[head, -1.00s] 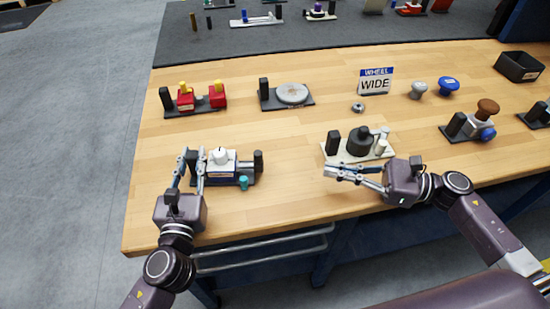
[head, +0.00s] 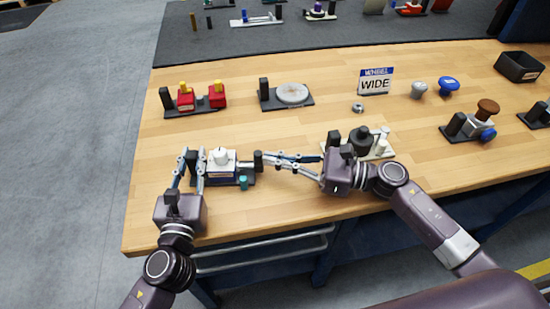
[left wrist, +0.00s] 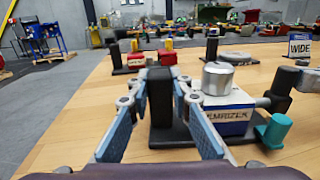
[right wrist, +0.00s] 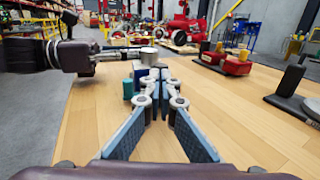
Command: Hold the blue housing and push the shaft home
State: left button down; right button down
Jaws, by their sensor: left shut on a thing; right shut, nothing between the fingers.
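The housing (head: 216,171) is a blue and white block with a white round cap, on a dark base; its label shows in the left wrist view (left wrist: 229,116). A shaft runs from its right side to a black end knob (head: 258,160), which stands clear of the housing. A teal peg (head: 243,183) sits at the front. My left gripper (head: 191,158) is shut on the black upright post (left wrist: 160,96) left of the housing. My right gripper (head: 266,158) is shut and empty, its tips at the knob's right side; whether they touch it I cannot tell.
A plate with a black cylinder (head: 360,139) stands just behind my right gripper. A red fixture (head: 217,95) and a round grey disc fixture (head: 292,93) stand farther back. The front left of the wooden table (head: 150,200) is clear.

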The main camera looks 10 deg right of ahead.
aim_at(257, 167)
pick_arm(q)
jog(key=shift+f, duration=0.35)
pick_arm(e)
jog(key=a, duration=0.4)
jog(key=shift+w+a, duration=0.1)
jog(key=shift+w, duration=0.25)
pick_arm(q)
jog(key=shift+d, duration=0.1)
pick_arm(e)
jog(key=shift+s, duration=0.1)
jog(key=v, duration=1.4)
pick_arm(q)
jog(key=c, duration=1.7)
grip_release()
jog(key=shift+r, duration=0.1)
